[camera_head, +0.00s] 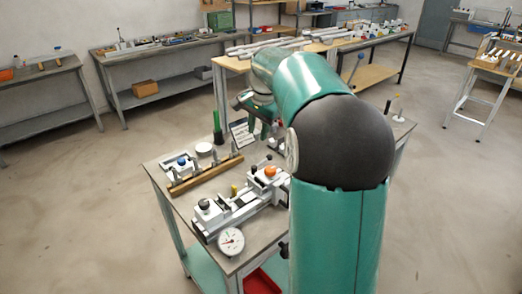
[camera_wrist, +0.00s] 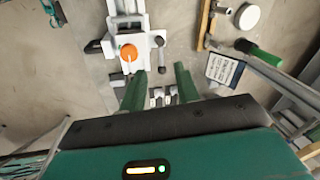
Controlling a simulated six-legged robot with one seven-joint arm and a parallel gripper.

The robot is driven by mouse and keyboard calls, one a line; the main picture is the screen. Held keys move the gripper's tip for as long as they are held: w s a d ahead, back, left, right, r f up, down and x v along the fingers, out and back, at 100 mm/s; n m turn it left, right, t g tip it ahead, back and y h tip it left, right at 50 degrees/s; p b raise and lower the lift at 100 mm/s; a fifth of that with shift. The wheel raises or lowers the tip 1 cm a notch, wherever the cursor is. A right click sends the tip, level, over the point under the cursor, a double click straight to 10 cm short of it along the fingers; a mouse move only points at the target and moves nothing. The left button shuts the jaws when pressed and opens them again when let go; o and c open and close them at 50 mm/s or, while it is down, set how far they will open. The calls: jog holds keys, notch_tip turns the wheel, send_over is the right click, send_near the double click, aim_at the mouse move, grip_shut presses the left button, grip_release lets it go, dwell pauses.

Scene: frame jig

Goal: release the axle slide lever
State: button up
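The frame jig (camera_head: 240,208) lies on the near bench, a pale rail with blocks at both ends. Its far-end block carries an orange knob (camera_head: 270,171), also in the wrist view (camera_wrist: 128,52). Beside this knob in the wrist view is a small lever (camera_wrist: 161,57) with a dark round end; I take it for the axle slide lever, though no label shows. My gripper (camera_wrist: 160,70) is open and empty, its green fingers on either side of the lever's lower end in that view. I cannot tell the height gap. In the head view my gripper (camera_head: 263,130) is partly hidden by my arm.
A dial gauge (camera_head: 231,241) is at the jig's near end. A wooden rail with upright pins (camera_head: 205,174), a white round piece (camera_head: 203,149), a green post (camera_head: 217,128) and a printed card (camera_head: 241,132) stand left of and behind the jig. The card is near my gripper.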

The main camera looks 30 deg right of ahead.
jog(key=m, duration=0.2)
send_over(264, 161)
jog(key=s, duration=0.3)
jog(key=x, duration=1.5)
jog(key=shift+s+f, duration=0.1)
jog(key=shift+f, duration=0.15)
grip_shut()
